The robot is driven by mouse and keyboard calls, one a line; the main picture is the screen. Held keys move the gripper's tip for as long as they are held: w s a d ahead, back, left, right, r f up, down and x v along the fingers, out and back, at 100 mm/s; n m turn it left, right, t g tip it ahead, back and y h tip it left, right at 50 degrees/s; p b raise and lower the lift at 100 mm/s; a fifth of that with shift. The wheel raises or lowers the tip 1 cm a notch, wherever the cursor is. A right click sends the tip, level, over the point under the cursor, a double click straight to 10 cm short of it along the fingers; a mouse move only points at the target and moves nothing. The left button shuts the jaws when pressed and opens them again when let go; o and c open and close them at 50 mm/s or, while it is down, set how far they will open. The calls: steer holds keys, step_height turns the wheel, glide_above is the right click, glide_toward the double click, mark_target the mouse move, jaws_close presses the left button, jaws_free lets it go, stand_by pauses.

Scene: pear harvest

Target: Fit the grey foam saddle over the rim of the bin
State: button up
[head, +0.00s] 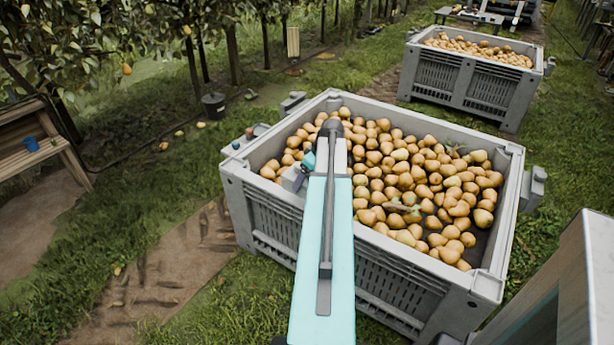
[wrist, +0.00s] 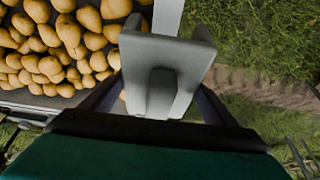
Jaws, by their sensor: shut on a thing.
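The grey foam saddle (wrist: 170,55) fills the middle of the wrist view, with two upright arms and a raised tab. My gripper (wrist: 160,97) is shut on it, with dark fingers on both sides. The pale rim of the bin (wrist: 168,14) runs up from between the saddle's arms in that view. I cannot tell whether the saddle rests on the rim or hovers over it. In the head view the grey bin (head: 262,215) holds many pears. My arm reaches over its near left side and hides part of the rim there. A small grey part, perhaps the saddle (head: 291,181), shows left of my arm.
Grey blocks sit at the bin's back left corner (head: 292,102) and right side (head: 535,187). Small red and blue items lie on its left corner. A second pear bin (head: 432,75) stands behind. A wooden bench (head: 35,145) with a blue cup (head: 31,144) is at left.

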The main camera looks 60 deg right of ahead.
steer(key=shift+f, duration=0.2)
stand_by(0.4)
steer(key=shift+f+b, duration=3.4)
steer(key=shift+f, duration=2.7)
steer(key=shift+f, duration=0.3)
steer(key=o, duration=1.1)
steer(key=shift+s, duration=0.1)
steer(key=v, duration=1.3)
steer(key=shift+r, duration=0.4)
steer(key=shift+s, duration=0.1)
